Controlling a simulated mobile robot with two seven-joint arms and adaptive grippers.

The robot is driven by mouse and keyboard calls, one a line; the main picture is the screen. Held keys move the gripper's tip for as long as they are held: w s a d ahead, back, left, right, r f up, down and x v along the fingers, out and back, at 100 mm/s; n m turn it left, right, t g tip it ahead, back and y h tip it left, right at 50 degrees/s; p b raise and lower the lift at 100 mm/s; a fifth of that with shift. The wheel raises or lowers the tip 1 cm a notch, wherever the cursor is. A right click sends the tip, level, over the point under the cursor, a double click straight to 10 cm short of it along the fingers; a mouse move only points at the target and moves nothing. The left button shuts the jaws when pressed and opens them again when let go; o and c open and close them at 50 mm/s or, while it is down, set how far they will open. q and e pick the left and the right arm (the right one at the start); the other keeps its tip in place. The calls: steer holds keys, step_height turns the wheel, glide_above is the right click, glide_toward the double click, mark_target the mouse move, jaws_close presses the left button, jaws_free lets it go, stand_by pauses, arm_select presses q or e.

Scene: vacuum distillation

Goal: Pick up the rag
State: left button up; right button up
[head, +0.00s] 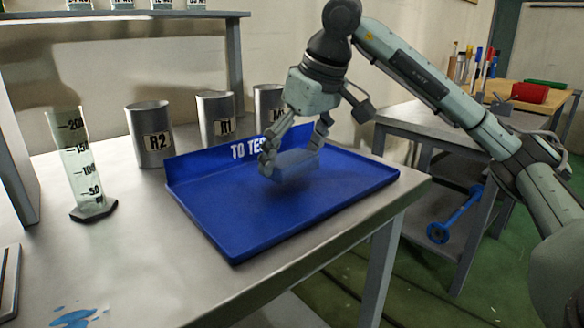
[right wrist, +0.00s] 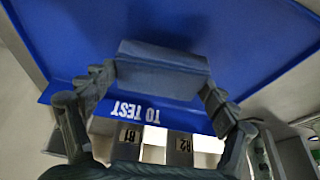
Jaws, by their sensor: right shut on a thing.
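The rag (head: 295,163) is a folded blue-grey block over the blue tray (head: 235,235), which is marked "TO TEST". My right gripper (head: 293,148) points down, with its fingers shut on the two ends of the rag. A dark shadow lies on the tray below the rag; whether its underside touches the tray is hard to tell. In the right wrist view the rag (right wrist: 163,68) spans between the fingertips of the right gripper (right wrist: 160,82). My left gripper is in neither view.
A graduated cylinder (head: 88,165) stands at left. A blue spill (head: 76,317) lies at the table's near left. A shelf (head: 120,15) rises behind.

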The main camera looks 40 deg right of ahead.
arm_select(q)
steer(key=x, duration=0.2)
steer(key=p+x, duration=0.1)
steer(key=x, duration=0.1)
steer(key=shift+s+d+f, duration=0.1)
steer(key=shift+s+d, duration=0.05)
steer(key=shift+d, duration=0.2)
arm_select(e)
steer(key=w+a+r, duration=0.3)
steer(key=a+r, duration=0.5)
steer(key=a, duration=0.3)
steer(key=shift+w, duration=0.4)
steer(key=shift+f, duration=0.1)
